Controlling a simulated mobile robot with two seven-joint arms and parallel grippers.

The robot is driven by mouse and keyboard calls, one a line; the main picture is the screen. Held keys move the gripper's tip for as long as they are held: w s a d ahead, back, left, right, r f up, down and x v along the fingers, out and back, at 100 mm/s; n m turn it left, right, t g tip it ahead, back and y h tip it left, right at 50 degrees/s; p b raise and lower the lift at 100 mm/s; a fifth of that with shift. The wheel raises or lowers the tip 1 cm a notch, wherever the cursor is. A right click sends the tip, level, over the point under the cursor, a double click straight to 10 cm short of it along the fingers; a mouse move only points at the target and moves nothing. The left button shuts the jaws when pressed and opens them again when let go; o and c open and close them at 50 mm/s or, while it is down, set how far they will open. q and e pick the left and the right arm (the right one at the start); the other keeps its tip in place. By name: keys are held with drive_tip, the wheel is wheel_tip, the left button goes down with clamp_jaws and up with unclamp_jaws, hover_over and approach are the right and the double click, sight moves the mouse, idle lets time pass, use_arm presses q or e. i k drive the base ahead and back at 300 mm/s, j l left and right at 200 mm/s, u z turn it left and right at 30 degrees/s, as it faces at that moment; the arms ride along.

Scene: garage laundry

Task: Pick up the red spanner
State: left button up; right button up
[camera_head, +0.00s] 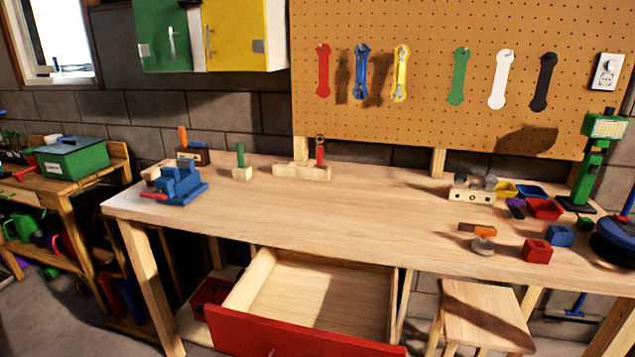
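A red spanner shape (323,71) is at the left end of a row on the pegboard (430,120), above the back of the workbench. It looks flat, and I cannot tell whether it is a real spanner or a painted outline. To its right are a blue spanner (361,72) and a yellow spanner (401,74), both casting shadows. Green (459,76), white (501,79) and black (543,82) spanner shapes follow, also flat-looking. Neither of my grippers is in view.
The workbench (350,215) has a clear middle. A blue vise (178,184) stands at its left, upright-handled tools in wooden blocks (302,172) at the back, and small bins (543,208) at the right. A red-fronted drawer (300,335) is open below. A wooden stool (485,315) stands beside it.

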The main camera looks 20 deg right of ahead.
sight(319, 148)
drive_tip(key=i+j+z, duration=0.1)
drive_tip(key=i+j, duration=0.25)
drive_tip(key=j, duration=0.3)
drive_tip(key=i+j+z, duration=0.15)
drive_tip(key=i+j, duration=0.2)
drive_tip(key=j, duration=0.3)
drive_tip(key=i+j+z, duration=0.15)
drive_tip(key=j, duration=0.2)
drive_tip(key=i+j+z, duration=0.1)
drive_tip(key=j, duration=0.25)
drive_tip(key=i+j, duration=0.2)
drive_tip(key=j, duration=0.15)
drive_tip(key=z, duration=0.05)
